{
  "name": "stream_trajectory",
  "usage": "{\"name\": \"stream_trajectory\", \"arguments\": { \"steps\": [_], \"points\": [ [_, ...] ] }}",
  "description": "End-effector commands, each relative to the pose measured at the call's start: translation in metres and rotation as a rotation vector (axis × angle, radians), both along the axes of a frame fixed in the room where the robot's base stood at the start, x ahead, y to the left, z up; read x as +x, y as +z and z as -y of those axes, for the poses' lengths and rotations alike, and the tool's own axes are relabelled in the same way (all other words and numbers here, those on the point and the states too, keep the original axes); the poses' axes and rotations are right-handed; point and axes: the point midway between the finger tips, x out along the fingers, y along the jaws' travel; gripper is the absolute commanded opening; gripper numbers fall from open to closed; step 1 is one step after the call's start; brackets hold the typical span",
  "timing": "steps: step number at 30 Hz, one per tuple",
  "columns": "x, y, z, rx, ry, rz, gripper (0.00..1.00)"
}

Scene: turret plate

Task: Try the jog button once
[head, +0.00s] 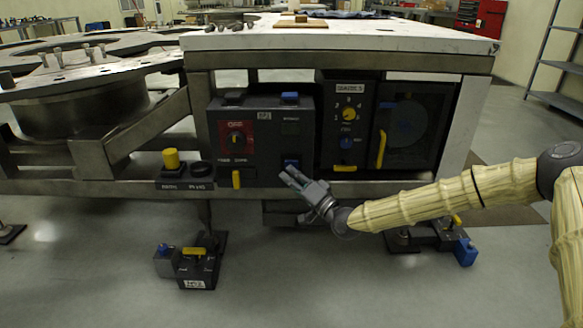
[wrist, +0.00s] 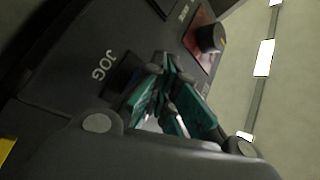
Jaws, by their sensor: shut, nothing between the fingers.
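The dark control box (head: 262,140) under the table carries a blue button (head: 291,162) at its lower right. In the wrist view a dark bluish button (wrist: 122,76) sits beside the white JOG lettering, partly behind my fingers. My gripper (head: 286,174) is shut and empty, its tips just in front of and below that button in the head view. In the wrist view the fingertips (wrist: 168,66) overlap the panel right next to the button. I cannot tell whether they touch it.
On the same box are a red-plated rotary knob (head: 236,138), a yellow lever (head: 236,179) and a blue top button (head: 290,97). A panel with a yellow dial (head: 349,114) stands to the right. A pedal unit (head: 195,266) lies on the floor.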

Motion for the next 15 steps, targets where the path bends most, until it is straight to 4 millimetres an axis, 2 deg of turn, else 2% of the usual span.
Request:
{"name": "stream_trajectory", "arguments": {
  "steps": [7,15],
  "points": [
    [-0.011,0.001,0.0,0.0,0.001,-0.002,0.0],
    [-0.013,0.0,0.0,0.0,0.0,0.0,0.0]
  ]
}}
